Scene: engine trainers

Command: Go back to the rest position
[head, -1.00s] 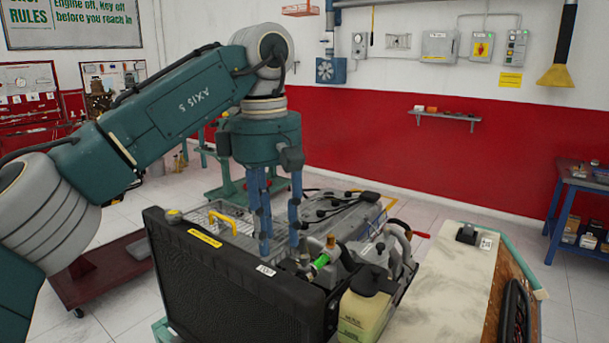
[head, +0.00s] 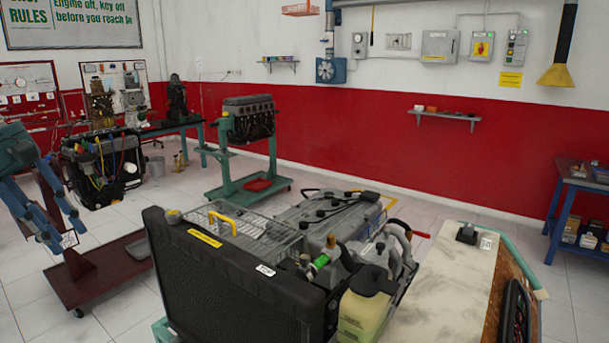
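My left gripper (head: 66,235) is at the left edge of the head view, its two blue fingers pointing down and to the right. The fingers are spread apart and I see nothing held between them. Most of the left arm is outside the picture. The gripper is well to the left of the engine trainer (head: 330,222), which has a black radiator (head: 235,285) at its front. My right gripper is not in view.
A dark red wheeled stand (head: 100,272) shows below and behind the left gripper. A second engine (head: 247,120) is on a green stand farther back. A cream-topped bench (head: 445,285) is at right front, and a blue table (head: 580,185) at the right edge.

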